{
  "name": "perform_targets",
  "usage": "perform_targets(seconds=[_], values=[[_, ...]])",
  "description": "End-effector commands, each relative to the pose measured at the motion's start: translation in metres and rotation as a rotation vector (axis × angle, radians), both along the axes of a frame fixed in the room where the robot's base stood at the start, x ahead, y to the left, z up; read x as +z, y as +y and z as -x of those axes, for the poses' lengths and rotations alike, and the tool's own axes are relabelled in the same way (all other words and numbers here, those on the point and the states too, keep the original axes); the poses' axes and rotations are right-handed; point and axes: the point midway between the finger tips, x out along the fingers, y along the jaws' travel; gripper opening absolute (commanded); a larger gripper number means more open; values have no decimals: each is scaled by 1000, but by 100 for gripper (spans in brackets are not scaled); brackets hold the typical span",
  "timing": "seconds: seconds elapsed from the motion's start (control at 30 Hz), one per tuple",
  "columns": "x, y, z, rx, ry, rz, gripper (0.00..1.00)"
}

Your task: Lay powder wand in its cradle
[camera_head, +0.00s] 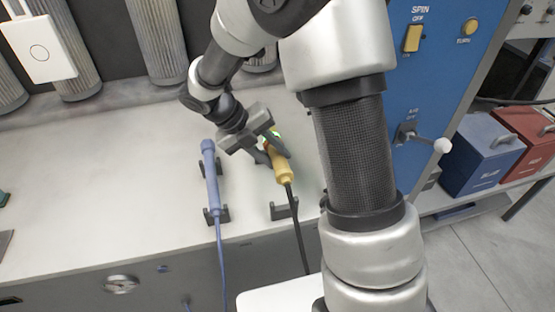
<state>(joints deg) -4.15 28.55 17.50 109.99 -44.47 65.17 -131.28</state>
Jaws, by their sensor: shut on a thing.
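A yellow powder wand (283,173) with a black cable is in my gripper (268,152), whose fingers are shut on it near its upper end. The wand tilts slightly, its cable end toward the front. A dark cradle (283,210) stands at the counter's front edge just below the wand's cable end. From this view I cannot tell whether the wand touches it. A blue wand (211,172) lies to the left in its own dark cradles (216,215), its blue cable hanging over the front edge. My arm covers part of the counter to the right.
The pale counter (100,170) is clear to the left of the blue wand. Pleated filter cylinders (162,40) hang at the back. A blue panel (425,75) with switches and a lever stands at right, beside blue (483,150) and red (530,135) bins.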

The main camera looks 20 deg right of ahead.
Motion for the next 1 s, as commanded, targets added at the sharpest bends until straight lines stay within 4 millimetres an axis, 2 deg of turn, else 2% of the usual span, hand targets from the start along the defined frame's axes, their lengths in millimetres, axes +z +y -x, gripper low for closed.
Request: perform_targets(seconds=[0.23, 0.33, 0.6, 0.77, 1.0], values=[[1, 0, 0, -2, -2, 0, 0], [-6, 0, 0, -2, -1, 0, 0], [-47, -1, 0, -3, 1, 1, 0], [-60, 0, 0, -2, 0, 0, 0], [-92, -1, 1, -2, 2, 1, 0]])
